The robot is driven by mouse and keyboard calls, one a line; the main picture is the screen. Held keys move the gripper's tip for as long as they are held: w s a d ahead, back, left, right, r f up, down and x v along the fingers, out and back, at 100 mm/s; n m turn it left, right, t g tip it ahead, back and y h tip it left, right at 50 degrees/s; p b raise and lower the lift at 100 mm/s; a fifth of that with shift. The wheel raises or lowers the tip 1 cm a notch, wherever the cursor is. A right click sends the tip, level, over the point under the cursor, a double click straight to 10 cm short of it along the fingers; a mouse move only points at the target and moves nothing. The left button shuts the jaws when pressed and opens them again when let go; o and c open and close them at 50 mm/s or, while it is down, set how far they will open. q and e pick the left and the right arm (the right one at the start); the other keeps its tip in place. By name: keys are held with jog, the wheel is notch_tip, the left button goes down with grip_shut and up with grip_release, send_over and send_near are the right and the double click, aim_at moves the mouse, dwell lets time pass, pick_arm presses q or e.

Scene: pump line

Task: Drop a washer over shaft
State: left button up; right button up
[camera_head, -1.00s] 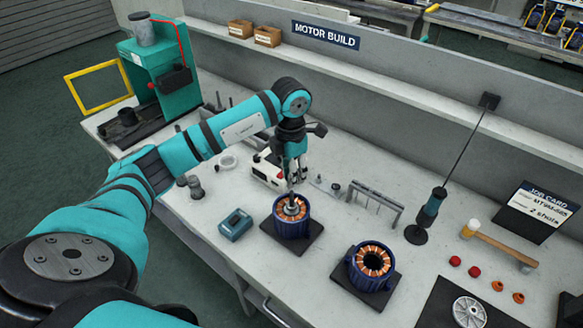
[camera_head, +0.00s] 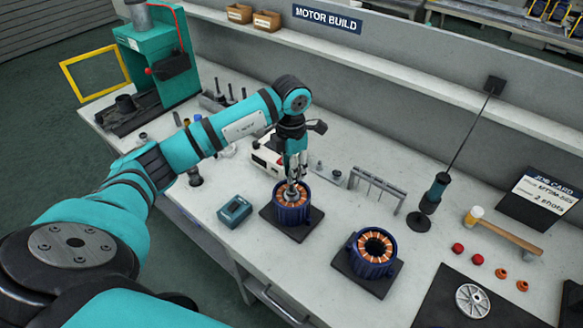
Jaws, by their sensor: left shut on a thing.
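My left gripper (camera_head: 293,180) points straight down over the left blue motor housing (camera_head: 290,215), which has a ring of copper windings. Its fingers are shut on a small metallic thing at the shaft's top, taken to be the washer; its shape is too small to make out. The shaft (camera_head: 291,194) stands upright in the middle of the windings and is mostly hidden by the fingertips. I cannot tell whether the washer is around the shaft or just above it. My right gripper is not in view.
A second blue housing (camera_head: 372,254) with an open centre stands on a dark pad to the right. A teal box (camera_head: 234,211) sits left of the first housing. A green press (camera_head: 160,65) stands back left.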

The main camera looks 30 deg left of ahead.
pick_arm(q)
jog(key=shift+f+b, duration=0.4)
jog(key=shift+f, duration=0.05)
dwell(0.5)
jog(key=shift+f, duration=0.15)
dwell(0.4)
jog(key=shift+f+b, duration=0.2)
jog(key=shift+b, duration=0.1)
jog(key=shift+f+b, duration=0.75)
jog(key=shift+f, duration=0.25)
jog(key=o, duration=1)
jog(key=shift+r, duration=0.15)
jog(key=shift+r+p, duration=1.65)
jog(key=shift+r, duration=0.8)
